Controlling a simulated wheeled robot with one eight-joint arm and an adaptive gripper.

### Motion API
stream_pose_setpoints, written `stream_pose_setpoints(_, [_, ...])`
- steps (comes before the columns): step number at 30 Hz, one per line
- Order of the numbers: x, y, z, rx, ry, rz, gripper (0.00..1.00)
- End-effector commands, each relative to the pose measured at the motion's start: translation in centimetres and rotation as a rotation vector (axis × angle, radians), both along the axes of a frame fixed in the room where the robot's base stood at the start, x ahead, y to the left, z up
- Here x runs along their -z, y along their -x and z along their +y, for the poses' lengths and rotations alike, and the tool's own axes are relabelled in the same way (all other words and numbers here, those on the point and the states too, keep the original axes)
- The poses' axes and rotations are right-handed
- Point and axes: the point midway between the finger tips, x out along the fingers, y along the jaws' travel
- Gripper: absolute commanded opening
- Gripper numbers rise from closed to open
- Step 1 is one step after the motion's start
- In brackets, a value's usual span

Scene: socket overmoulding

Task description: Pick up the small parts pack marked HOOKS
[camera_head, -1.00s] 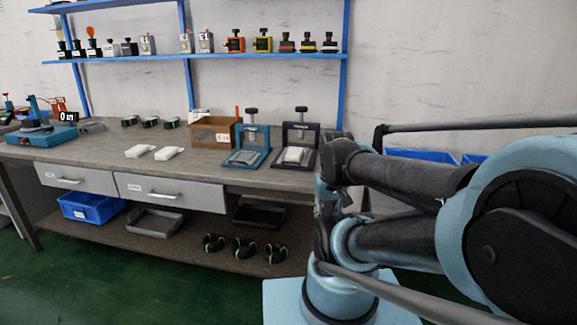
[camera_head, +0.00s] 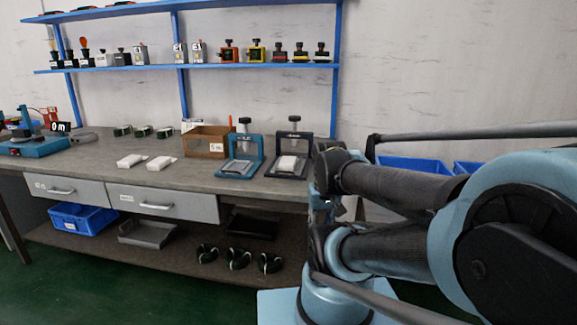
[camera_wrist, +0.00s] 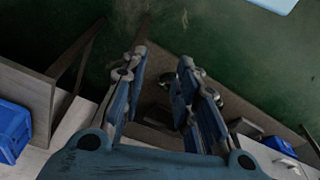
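Two small white packs lie side by side on the workbench in the head view, a left one (camera_head: 131,160) and a right one (camera_head: 161,162). Another white block (camera_head: 289,164) sits on the dark press. No HOOKS lettering is readable on any of them, so I cannot tell which pack bears it. My gripper (camera_wrist: 163,60) shows in the wrist view with its two blue-grey fingers apart and nothing between them. It points down past dark boards and green floor, away from the packs. In the head view my gripper is not clearly seen.
The workbench (camera_head: 95,167) carries a brown box (camera_head: 203,148), a blue press (camera_head: 241,166) and a dark press (camera_head: 303,147). Several dark green coils stand at the back and on the lower shelf. A blue bin (camera_head: 82,216) sits below. Green floor is clear in front.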

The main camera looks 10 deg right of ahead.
Motion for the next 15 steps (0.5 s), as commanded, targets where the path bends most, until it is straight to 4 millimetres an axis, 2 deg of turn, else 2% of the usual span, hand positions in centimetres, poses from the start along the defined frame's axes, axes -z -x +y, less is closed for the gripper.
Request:
stream_pose_setpoints(2, [0.0,0.0,0.0,0.000,0.000,0.000,0.30])
stream_pose_setpoints(6, [-0.9,0.6,0.1,0.021,-0.008,-0.010,0.62])
stream_pose_setpoints(11, [-3.5,-1.6,0.4,0.143,-0.054,0.001,0.98])
stream_pose_setpoints(15, [-6.8,-4.5,0.8,0.311,-0.114,0.021,1.00])
